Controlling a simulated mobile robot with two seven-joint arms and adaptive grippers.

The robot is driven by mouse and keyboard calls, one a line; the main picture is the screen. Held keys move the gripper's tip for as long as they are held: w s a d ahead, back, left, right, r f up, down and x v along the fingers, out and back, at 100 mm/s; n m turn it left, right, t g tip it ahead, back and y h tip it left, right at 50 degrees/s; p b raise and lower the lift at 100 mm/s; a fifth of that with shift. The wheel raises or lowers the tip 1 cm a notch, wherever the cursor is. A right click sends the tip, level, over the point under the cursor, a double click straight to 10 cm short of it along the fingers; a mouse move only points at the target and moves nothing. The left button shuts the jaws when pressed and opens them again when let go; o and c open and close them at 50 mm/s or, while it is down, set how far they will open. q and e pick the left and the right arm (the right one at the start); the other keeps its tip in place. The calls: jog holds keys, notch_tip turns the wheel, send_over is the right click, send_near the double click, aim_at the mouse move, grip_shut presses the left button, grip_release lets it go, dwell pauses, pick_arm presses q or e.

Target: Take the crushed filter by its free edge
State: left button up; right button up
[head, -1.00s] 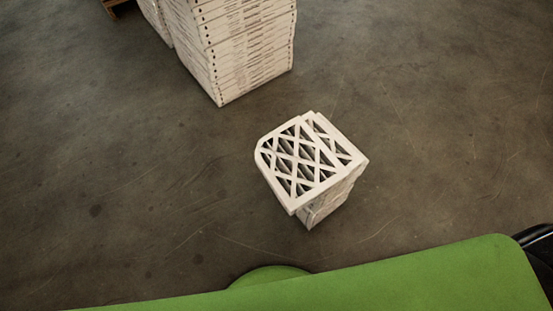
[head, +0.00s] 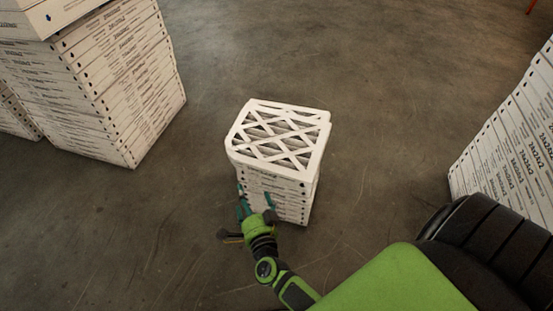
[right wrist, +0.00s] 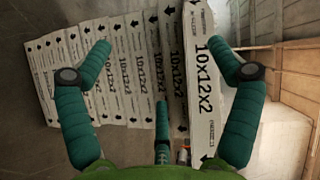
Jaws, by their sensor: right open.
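The top filter (head: 280,135) lies on a short stack of white filter boxes (head: 295,205) in the middle of the head view. Its lattice face is up and its left corner looks rounded; I take it as the crushed one. In the right wrist view the stack appears sideways, and the rightmost box (right wrist: 199,75), marked 10x12x2, seems to be the top one. My right gripper (head: 255,196) is open, with teal fingers at the near side of the stack, below the top filter. Its fingers also spread before the boxes in the wrist view (right wrist: 160,55). I cannot tell whether they touch. My left gripper is out of view.
A tall stack of white boxes (head: 105,85) stands at the left. Another white stack (head: 515,135) stands at the right edge. Bare concrete floor (head: 375,110) lies between them, around the short stack.

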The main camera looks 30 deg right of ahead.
aim_at(260, 176)
jog(key=d+m+h+b, duration=0.1)
jog(key=m, duration=0.1)
jog(key=d+r+m+h+b, duration=0.1)
jog(key=m, duration=0.1)
jog(key=w+d+r+m+h+b, duration=0.1)
jog(key=d+m+h, duration=0.1)
jog(key=shift+r, duration=0.2)
jog(key=shift+w+d+r+m, duration=0.1)
jog(key=shift+w+d+m, duration=0.1)
jog(key=shift+d+m, duration=0.1)
jog(key=shift+r+b+x, duration=0.15)
jog(key=shift+b+x, duration=0.1)
jog(key=shift+x, duration=1.3)
jog(key=shift+r+b+x, duration=0.1)
jog(key=shift+b+x, duration=0.1)
jog(key=shift+x, duration=1.35)
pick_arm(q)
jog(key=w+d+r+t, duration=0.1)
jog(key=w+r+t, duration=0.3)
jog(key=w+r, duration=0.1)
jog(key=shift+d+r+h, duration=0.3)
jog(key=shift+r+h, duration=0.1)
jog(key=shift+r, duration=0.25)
pick_arm(e)
jog(key=shift+d, duration=0.1)
jog(key=c, duration=1.3)
